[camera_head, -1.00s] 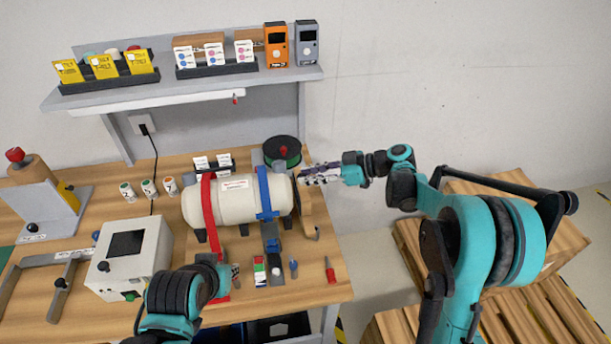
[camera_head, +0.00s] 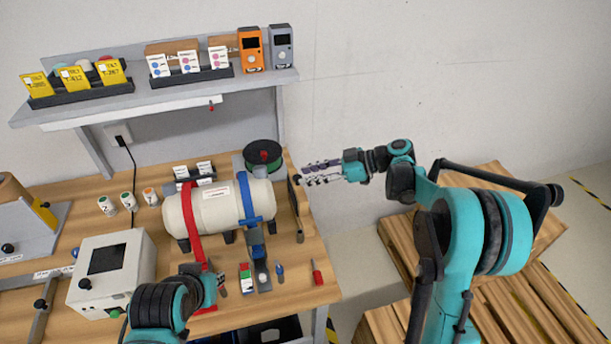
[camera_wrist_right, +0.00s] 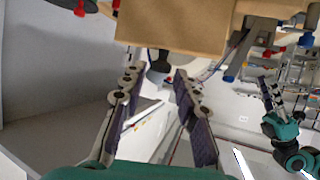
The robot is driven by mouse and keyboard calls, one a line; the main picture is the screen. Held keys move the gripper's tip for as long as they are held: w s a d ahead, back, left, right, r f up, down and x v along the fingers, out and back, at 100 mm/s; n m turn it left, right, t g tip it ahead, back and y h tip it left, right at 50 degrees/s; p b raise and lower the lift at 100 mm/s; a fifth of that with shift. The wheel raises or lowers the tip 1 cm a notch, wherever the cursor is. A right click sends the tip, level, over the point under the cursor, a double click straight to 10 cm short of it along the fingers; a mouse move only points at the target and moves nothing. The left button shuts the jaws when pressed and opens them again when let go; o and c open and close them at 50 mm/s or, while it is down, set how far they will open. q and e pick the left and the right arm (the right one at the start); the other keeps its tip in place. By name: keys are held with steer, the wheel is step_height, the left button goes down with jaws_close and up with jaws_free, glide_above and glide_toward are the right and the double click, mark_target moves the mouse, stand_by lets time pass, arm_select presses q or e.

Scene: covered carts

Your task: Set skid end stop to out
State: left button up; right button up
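A white tank (camera_head: 222,208) lies on its side in a skid on the wooden bench, under a red strap (camera_head: 190,222) and a blue strap (camera_head: 246,204). The end stop, a wooden board (camera_head: 300,203), stands at the tank's right end. In the right wrist view, the board (camera_wrist_right: 175,25) fills the top, with a dark knob (camera_wrist_right: 158,72) below it. My right gripper (camera_head: 304,174) is beside the board; its fingers (camera_wrist_right: 158,80) are apart, with the knob showing between their tips. Contact cannot be told. My left gripper (camera_head: 214,288) is low over the bench front; its fingers are unclear.
A grey control box (camera_head: 112,272) stands at the left front. A red screwdriver (camera_head: 317,273) and a small red-green box (camera_head: 245,278) lie near the bench's front edge. A green spool (camera_head: 263,156) stands behind the tank. Wooden pallets (camera_head: 490,235) are on the right floor.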

steer(key=v, duration=1)
steer(key=shift+d, duration=0.25)
steer(key=shift+s, duration=0.1)
steer(key=s+a+f+m+t+h, duration=0.1)
steer(key=s+a+m+h, duration=0.3)
steer(key=s+m+h, duration=0.5)
steer(key=s+d+f+m+t+h, duration=0.1)
steer(key=s+d+f+m+h, duration=0.1)
steer(key=s, duration=0.6)
steer(key=s+d+f+m+t+h, duration=0.2)
steer(key=s+d+f+m, duration=0.1)
steer(key=s, duration=0.5)
steer(key=shift+s+d+f+m+t, duration=0.3)
steer(key=shift+d+f+m, duration=0.1)
steer(key=shift+f+m, duration=0.4)
